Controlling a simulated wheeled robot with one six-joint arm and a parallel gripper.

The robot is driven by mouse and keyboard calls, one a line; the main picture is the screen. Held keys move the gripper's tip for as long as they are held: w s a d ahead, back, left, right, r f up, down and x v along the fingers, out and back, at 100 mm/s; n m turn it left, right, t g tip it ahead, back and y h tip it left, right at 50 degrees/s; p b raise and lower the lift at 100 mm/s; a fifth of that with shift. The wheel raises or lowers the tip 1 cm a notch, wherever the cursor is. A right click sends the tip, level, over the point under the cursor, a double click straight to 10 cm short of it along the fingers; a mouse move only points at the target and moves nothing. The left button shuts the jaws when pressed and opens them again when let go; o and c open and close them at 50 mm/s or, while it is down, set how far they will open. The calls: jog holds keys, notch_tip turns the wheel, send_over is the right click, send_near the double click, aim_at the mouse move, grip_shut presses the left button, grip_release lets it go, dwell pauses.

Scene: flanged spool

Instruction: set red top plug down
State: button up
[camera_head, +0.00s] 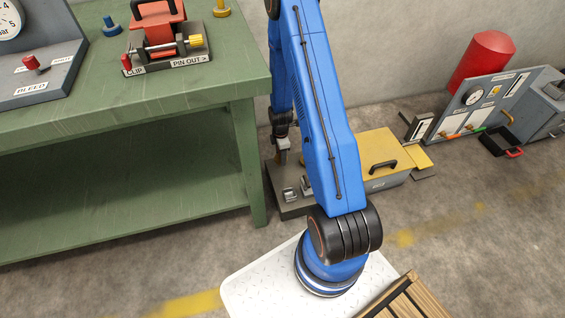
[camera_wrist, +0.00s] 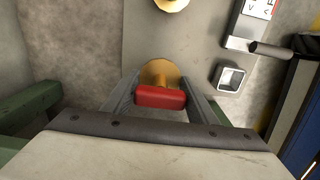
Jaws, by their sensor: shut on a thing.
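In the wrist view the red top plug (camera_wrist: 160,98) is between the two grey fingers of my gripper (camera_wrist: 161,91), which is shut on it. A short brass stem and a round brass disc (camera_wrist: 157,70) show just beyond the red part. I cannot tell whether the disc belongs to the plug or to what lies under it. In the head view my gripper (camera_head: 283,151) is low behind my blue arm, above a dark plate (camera_head: 291,209) with metal fittings. The plug cannot be made out there.
A second brass disc (camera_wrist: 172,4) and a square metal socket (camera_wrist: 230,78) are nearby in the wrist view. A green workbench (camera_head: 150,112) stands left in the head view. A yellow box (camera_head: 385,150) with a black handle is at right.

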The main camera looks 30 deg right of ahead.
jog(key=shift+f, duration=2.85)
jog(key=o, duration=1.4)
jog(key=shift+f, duration=0.15)
notch_tip(320, 180, up, 12)
jog(key=shift+r, duration=0.15)
